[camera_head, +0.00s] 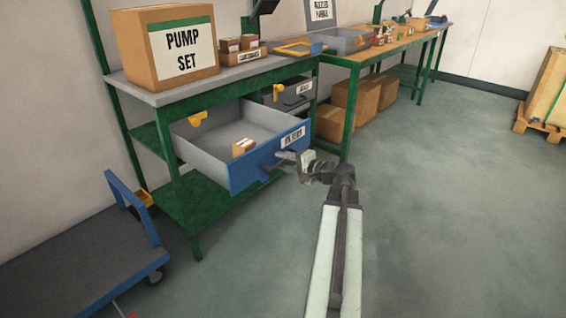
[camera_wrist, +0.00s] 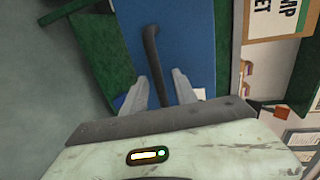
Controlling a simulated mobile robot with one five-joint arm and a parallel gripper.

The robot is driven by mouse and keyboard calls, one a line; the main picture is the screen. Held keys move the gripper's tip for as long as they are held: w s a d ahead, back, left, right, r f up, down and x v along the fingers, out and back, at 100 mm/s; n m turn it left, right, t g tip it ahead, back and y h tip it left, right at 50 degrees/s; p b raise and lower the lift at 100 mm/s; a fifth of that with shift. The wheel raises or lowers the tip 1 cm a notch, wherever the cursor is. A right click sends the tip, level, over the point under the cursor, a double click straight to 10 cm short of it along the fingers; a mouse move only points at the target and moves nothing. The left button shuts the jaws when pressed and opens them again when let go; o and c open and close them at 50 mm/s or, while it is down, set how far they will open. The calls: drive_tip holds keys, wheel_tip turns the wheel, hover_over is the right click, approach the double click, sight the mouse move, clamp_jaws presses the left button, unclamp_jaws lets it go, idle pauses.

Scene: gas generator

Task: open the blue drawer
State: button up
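The blue drawer (camera_head: 262,160) stands well pulled out under the green workbench, its grey inside showing. Its blue front carries a white label and a dark handle. The front fills the middle of the wrist view (camera_wrist: 186,30), with the dark bar handle (camera_wrist: 151,48) running down it. My gripper (camera_head: 291,157) is at the right part of the drawer front. In the wrist view my gripper (camera_wrist: 160,76) has its two fingers apart, one on each side of the handle bar, with gaps visible. Whether a finger touches the bar I cannot tell.
A small box (camera_head: 243,147) lies in the drawer. A grey drawer (camera_head: 288,93) is behind it to the right. A "PUMP SET" box (camera_head: 165,50) stands on the bench. A blue cart (camera_head: 85,262) is at lower left.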

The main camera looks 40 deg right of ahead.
drive_tip(key=p+v, duration=0.1)
drive_tip(key=v, duration=0.6)
drive_tip(key=shift+s+p, duration=0.3)
drive_tip(key=shift+s, duration=0.1)
drive_tip(key=shift+r, duration=0.1)
